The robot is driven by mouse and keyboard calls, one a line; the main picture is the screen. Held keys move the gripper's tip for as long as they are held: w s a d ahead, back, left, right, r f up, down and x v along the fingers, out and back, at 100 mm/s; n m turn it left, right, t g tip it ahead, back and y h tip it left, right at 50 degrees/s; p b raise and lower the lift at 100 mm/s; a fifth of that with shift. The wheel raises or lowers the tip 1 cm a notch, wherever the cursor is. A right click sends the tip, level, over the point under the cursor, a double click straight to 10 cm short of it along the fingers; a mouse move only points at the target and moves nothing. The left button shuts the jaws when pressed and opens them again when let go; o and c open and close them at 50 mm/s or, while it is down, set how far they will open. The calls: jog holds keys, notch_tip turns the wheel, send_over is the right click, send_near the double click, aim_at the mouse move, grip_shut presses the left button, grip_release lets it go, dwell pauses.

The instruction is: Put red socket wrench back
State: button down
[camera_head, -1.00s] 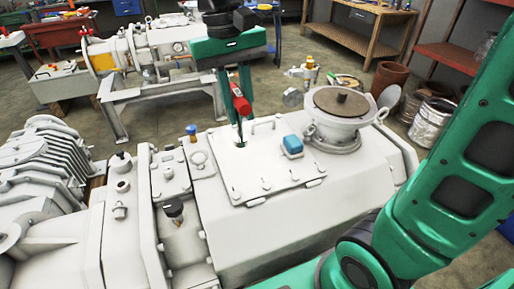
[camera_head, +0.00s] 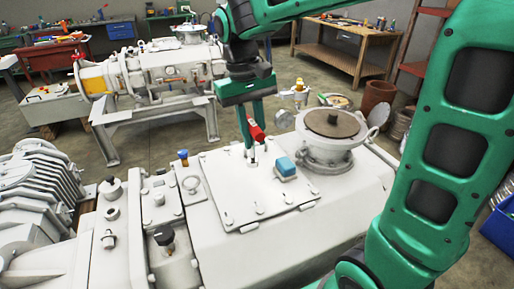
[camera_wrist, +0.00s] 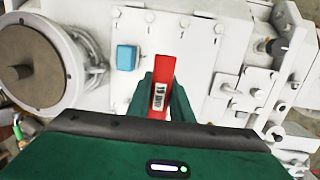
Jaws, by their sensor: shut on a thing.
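The red socket wrench (camera_head: 257,133) is held tilted in my gripper (camera_head: 248,148), which is shut on it above the white machine's flat cover plate (camera_head: 225,195). In the wrist view the red wrench handle (camera_wrist: 164,80), with a pale label, sits between my gripper's green fingers (camera_wrist: 161,98). The wrench's far end is hidden or too small to make out. I cannot tell if it touches the plate.
A blue block (camera_head: 286,167) sits on the machine right of the wrench. A round flange with a brown lid (camera_head: 335,124) stands behind it. A wooden workbench (camera_head: 350,45) and a red toolbox table (camera_head: 55,55) are at the back.

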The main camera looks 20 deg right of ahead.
jog(key=shift+w+d+f, duration=0.2)
jog(key=shift+d+f, duration=0.05)
jog(key=shift+f, duration=0.6)
jog(key=shift+w+d+f, duration=0.15)
jog(key=shift+d+f, duration=0.15)
jog(key=shift+f, duration=0.6)
jog(key=shift+w+d+f, duration=0.2)
jog(key=shift+d+f, duration=0.05)
jog(key=shift+f, duration=0.6)
jog(key=c, duration=1.6)
grip_release()
jog(key=shift+f, duration=0.1)
